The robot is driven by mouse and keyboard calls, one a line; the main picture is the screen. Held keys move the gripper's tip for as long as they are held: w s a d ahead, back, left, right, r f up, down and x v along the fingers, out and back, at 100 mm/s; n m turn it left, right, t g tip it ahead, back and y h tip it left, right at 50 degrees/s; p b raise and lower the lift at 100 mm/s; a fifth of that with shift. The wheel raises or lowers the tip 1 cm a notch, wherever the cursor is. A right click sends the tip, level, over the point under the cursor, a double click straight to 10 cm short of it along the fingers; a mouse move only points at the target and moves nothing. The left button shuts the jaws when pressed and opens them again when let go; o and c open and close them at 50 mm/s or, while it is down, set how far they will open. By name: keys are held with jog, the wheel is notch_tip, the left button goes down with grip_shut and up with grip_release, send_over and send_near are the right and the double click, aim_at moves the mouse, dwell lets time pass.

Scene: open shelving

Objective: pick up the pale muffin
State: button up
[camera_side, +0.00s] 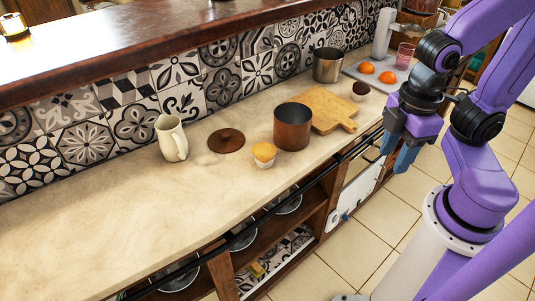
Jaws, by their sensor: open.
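The pale muffin (264,154), with a golden top and a whitish wrapper, stands upright on the stone counter, just left of and in front of a brown copper-coloured pot. A dark muffin (360,91) stands farther back on the counter, near the cutting board. My gripper (395,156) is open and empty, pointing down in front of the counter's edge, well to the right of the pale muffin. Nothing hides the pale muffin.
The brown pot (292,127) stands close beside the pale muffin. A round brown lid (226,140) and a cream pitcher (171,138) are to the left. A wooden cutting board (328,107), a metal pot (327,65) and oranges (388,77) are behind. The left counter is clear.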

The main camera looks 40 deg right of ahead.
jog(key=o, duration=0.7)
